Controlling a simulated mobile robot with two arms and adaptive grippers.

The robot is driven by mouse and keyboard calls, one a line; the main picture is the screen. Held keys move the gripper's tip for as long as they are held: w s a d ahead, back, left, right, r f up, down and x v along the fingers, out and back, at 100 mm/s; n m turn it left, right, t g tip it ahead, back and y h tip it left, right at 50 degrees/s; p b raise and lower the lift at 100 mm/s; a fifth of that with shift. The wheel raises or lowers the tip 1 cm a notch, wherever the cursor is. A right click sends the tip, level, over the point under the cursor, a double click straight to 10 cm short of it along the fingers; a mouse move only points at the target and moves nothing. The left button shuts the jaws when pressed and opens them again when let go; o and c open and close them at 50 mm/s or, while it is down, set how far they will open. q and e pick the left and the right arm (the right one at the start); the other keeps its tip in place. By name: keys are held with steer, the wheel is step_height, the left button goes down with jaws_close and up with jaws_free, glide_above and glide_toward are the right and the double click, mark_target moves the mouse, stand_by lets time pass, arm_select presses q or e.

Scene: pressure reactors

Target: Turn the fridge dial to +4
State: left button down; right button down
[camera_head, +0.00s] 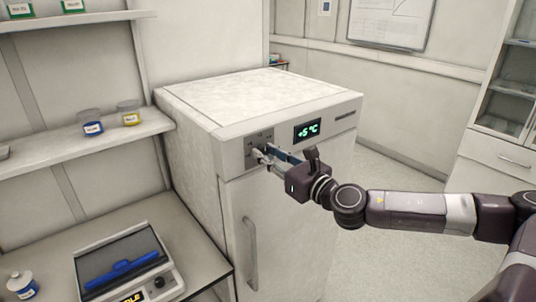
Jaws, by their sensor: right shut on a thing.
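The white fridge (182,164) stands in the middle of the view, its top and front showing. A dark display (307,130) on its front reads +5 °C in green. To the left of the display is a grey dial panel (251,148) with small marks. My right gripper (262,155) reaches in from the right and is shut on the dial at this panel. The fingers hide most of the dial, so its pointer cannot be read. My left gripper is not in view.
A fridge door handle (250,250) hangs below the panel. At left, a bench holds a scale (163,287) with a blue object on it and a white jar (22,285). A shelf (60,152) carries small jars. A glass cabinet (500,150) stands at right, with open floor between.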

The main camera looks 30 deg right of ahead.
steer(key=m+b, duration=0.6)
steer(key=m, duration=0.3)
steer(key=shift+m+b, duration=0.3)
steer(key=shift+m, duration=0.1)
stand_by(0.4)
steer(key=c, duration=1.6)
jaws_free()
steer(key=shift+s+d, duration=0.15)
